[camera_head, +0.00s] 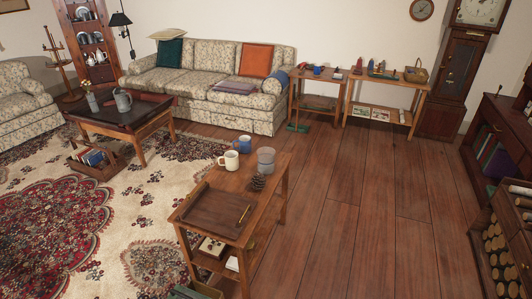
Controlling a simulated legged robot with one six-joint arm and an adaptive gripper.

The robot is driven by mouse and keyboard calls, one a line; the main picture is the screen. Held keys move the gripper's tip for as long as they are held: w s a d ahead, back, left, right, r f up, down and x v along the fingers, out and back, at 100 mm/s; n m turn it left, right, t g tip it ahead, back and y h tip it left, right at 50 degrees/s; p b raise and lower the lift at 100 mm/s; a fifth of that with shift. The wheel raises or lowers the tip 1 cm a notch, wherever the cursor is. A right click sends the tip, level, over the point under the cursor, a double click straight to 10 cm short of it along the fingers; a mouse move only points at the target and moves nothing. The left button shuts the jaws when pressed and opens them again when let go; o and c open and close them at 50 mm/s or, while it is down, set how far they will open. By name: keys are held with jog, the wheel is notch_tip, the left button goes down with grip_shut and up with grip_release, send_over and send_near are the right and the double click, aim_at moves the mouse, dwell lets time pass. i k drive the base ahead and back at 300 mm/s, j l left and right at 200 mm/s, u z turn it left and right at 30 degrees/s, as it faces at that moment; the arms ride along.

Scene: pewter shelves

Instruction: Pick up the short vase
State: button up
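I cannot tell for sure which thing is the short vase. A grey, short cylindrical vessel (265,160) stands upright near the far end of the narrow wooden table (264,206) in front of me. Small vessels also sit on the far side tables, too small to make out. My gripper is not in view.
A patterned sofa (207,78) stands at the back. Drawers and shelves (506,235) line the right edge. The wood floor (365,215) between is clear.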

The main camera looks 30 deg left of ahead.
aim_at(265, 155)
jog(key=i+l+u, duration=0.15)
jog(key=i+u, duration=0.2)
jog(key=i, duration=1.05)
jog(key=i+u, duration=0.45)
jog(key=i+l+u, duration=0.1)
jog(key=i+u, duration=0.3)
jog(key=i+l+u, duration=0.25)
jog(key=i+u, duration=0.2)
jog(key=i+l+u, duration=0.25)
jog(key=i+u, duration=0.2)
